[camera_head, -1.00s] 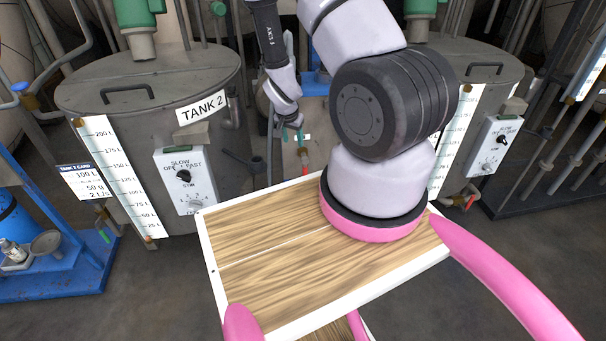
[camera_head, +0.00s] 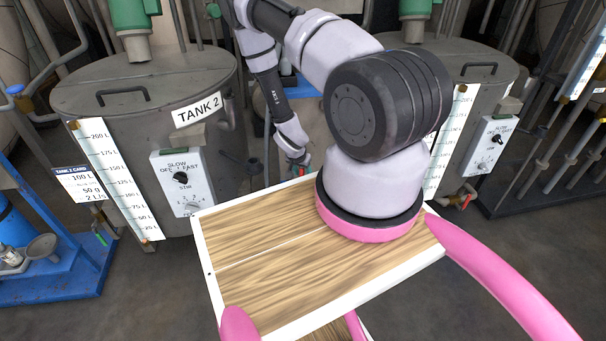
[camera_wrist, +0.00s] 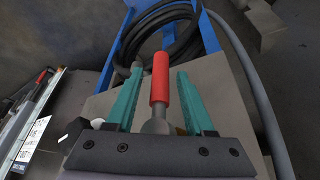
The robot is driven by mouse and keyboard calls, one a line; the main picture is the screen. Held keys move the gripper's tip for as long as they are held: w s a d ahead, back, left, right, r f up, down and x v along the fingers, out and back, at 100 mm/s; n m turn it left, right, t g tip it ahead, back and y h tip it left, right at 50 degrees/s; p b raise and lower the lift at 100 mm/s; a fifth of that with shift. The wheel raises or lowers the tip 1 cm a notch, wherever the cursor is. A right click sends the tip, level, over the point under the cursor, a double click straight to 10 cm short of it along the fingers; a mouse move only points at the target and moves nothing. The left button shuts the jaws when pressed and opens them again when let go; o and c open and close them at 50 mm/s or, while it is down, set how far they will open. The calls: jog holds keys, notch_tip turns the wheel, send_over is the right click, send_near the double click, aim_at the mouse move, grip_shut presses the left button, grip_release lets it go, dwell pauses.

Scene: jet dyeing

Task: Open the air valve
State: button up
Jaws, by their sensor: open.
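A red lever handle (camera_wrist: 160,80) on a metal stem shows in the middle of the wrist view; I take it to be the air valve's. My gripper (camera_wrist: 159,71) is open, with one teal finger on each side of the handle. Gaps show between the handle and both fingers. In the head view my gripper (camera_head: 302,161) points down between the two tanks, behind the wooden board. A small bit of red (camera_head: 300,172) shows just below it there. The valve's body is mostly hidden.
Tank 2 (camera_head: 140,100) with its control box (camera_head: 182,185) stands left of my gripper, and another tank (camera_head: 470,65) stands right. A coiled black hose (camera_wrist: 165,35) lies by a blue frame (camera_wrist: 115,45) beyond the handle. A grey hose (camera_wrist: 250,85) runs along the right.

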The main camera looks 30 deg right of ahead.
jog(key=shift+w+d+f, duration=0.1)
jog(key=shift+d+f, duration=0.05)
jog(key=shift+f, duration=0.25)
grip_shut()
dwell(1.2)
